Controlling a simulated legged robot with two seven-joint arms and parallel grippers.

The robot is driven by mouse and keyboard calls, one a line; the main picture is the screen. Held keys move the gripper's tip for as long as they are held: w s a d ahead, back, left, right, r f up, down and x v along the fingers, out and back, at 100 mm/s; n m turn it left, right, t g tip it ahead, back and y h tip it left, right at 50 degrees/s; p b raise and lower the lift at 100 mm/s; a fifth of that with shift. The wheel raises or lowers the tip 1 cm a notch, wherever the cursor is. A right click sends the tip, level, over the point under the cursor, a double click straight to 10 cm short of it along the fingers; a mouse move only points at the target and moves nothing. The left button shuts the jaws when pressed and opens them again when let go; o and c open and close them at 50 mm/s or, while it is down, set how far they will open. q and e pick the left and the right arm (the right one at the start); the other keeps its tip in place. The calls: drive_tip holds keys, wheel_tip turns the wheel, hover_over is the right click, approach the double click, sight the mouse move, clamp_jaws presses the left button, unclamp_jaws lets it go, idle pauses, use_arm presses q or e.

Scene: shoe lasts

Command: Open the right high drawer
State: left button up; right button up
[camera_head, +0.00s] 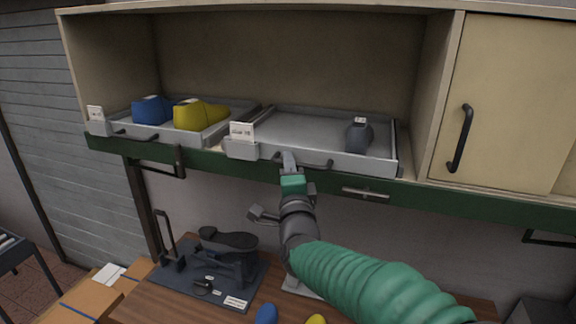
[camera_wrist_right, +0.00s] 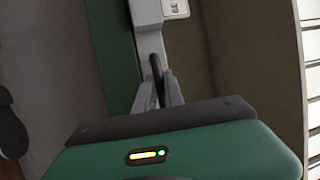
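The right high drawer (camera_head: 330,130) is a grey, shallow tray on the upper shelf, with a dark bar handle (camera_head: 318,164) on its front. A white label on a grey holder (camera_head: 241,146) sits at its left front corner. My right gripper (camera_head: 289,160) is at the left part of this handle. In the right wrist view, the handle (camera_wrist_right: 157,68) runs between the fingers (camera_wrist_right: 160,88), which look closed on it; the exact contact is small and dark. The drawer looks at most slightly out from the shelf edge. My left gripper is not in view.
A left drawer (camera_head: 158,137) holds blue and yellow shoe lasts. A grey object (camera_head: 359,136) stands in the right drawer. A sliding cabinet door (camera_head: 500,100) is at the right. Below are a wooden workbench and a dark mat (camera_head: 215,285) with tools.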

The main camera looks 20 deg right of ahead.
drive_tip(key=shift+s+d+f, duration=0.1)
drive_tip(key=shift+s+d, duration=0.05)
drive_tip(key=shift+d, duration=0.2)
clamp_jaws()
drive_tip(key=shift+s+d, duration=0.15)
drive_tip(key=shift+d, duration=0.45)
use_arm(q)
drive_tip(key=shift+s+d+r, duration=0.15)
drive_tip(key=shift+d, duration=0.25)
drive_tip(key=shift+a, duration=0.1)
use_arm(e)
drive_tip(key=shift+a, duration=0.15)
